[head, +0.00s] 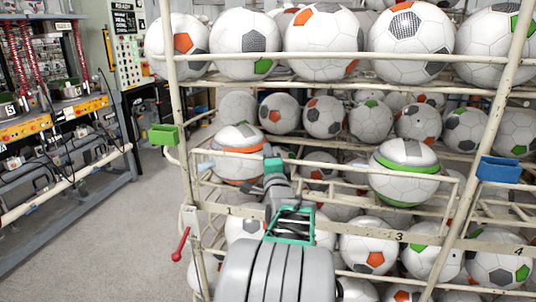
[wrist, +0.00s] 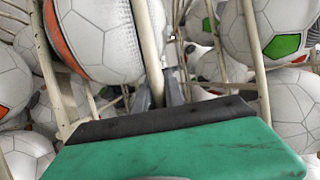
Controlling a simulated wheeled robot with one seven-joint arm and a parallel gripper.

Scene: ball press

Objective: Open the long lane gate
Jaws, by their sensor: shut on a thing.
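The ball rack (head: 183,120) is made of cream tubes and carries several balls on shelves. At its front, cream lane rails (head: 322,164) run around an orange-banded ball (head: 239,138) and a green-banded ball (head: 404,189). My gripper (head: 272,166) is at these rails, just right of the orange-banded ball. In the wrist view, its dark fingers (wrist: 160,90) are shut on a cream bar (wrist: 150,45) beside the orange-banded ball (wrist: 95,35). I cannot tell for sure whether this bar is the long lane gate. My gripper and wrist hide part of the rails.
A green box (head: 163,135) hangs on the left post and a blue box (head: 497,170) on the right post. A red lever (head: 181,244) sticks out at the lower left. A workbench (head: 60,120) stands far left, with open floor (head: 120,240) between.

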